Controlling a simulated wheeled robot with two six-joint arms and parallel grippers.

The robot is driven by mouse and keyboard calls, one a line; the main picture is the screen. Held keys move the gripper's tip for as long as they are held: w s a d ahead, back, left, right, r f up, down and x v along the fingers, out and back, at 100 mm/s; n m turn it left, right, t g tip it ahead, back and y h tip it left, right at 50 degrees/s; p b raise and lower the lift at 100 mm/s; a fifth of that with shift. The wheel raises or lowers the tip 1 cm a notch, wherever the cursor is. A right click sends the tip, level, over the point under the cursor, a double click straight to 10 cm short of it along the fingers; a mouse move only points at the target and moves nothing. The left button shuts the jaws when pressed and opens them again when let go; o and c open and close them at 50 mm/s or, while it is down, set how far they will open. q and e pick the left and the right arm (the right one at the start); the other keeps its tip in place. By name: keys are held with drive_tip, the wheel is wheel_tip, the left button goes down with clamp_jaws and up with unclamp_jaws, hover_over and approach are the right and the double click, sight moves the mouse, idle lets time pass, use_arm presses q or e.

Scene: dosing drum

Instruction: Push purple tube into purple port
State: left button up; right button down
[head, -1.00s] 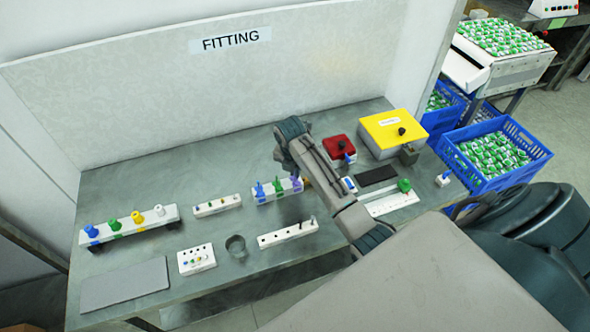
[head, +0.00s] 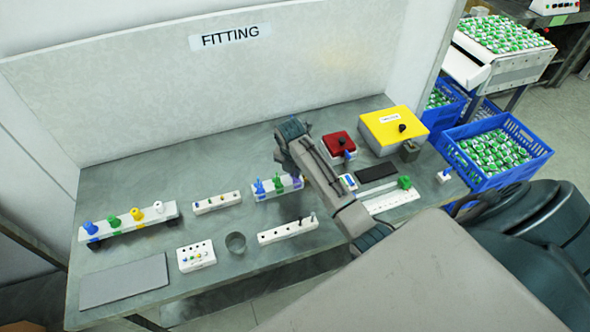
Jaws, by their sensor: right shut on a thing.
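A white block (head: 264,194) stands at the middle of the bench, with a blue tube (head: 259,187) and a green tube (head: 278,184) upright in it. The purple tube (head: 297,183) shows at the block's right end, partly hidden by my right arm. My right gripper (head: 288,167) is just over that end, shut on what appears to be the purple tube. Its fingertips are small and mostly hidden. The purple port is hidden there, so I cannot tell how deep the tube sits. My left gripper is not in view.
A rack with coloured caps (head: 129,222), a small strip (head: 217,202), a box with holes (head: 196,257), a round cup (head: 235,243) and a strip with pegs (head: 288,231) stand nearby. A red box (head: 338,145) and yellow box (head: 394,130) stand behind right. A grey mat (head: 124,281) lies front left.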

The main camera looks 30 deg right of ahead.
drive_tip(key=c, duration=1.5)
unclamp_jaws()
drive_tip(key=shift+f, duration=0.1)
drive_tip(key=shift+a+r, duration=0.1)
drive_tip(key=shift+r, duration=0.4)
drive_tip(key=shift+s+a+r+b, duration=0.2)
drive_tip(key=shift+r+b, duration=0.1)
drive_tip(key=shift+r, duration=1.35)
drive_tip(key=shift+s+a+r+b, duration=0.2)
drive_tip(key=shift+r+b, duration=0.1)
drive_tip(key=shift+r, duration=1.3)
drive_tip(key=shift+s+a+r+b, duration=0.1)
drive_tip(key=shift+a+r+b, duration=0.15)
drive_tip(key=shift+r, duration=1.4)
drive_tip(key=shift+c, duration=0.5)
clamp_jaws()
drive_tip(key=shift+d, duration=0.1)
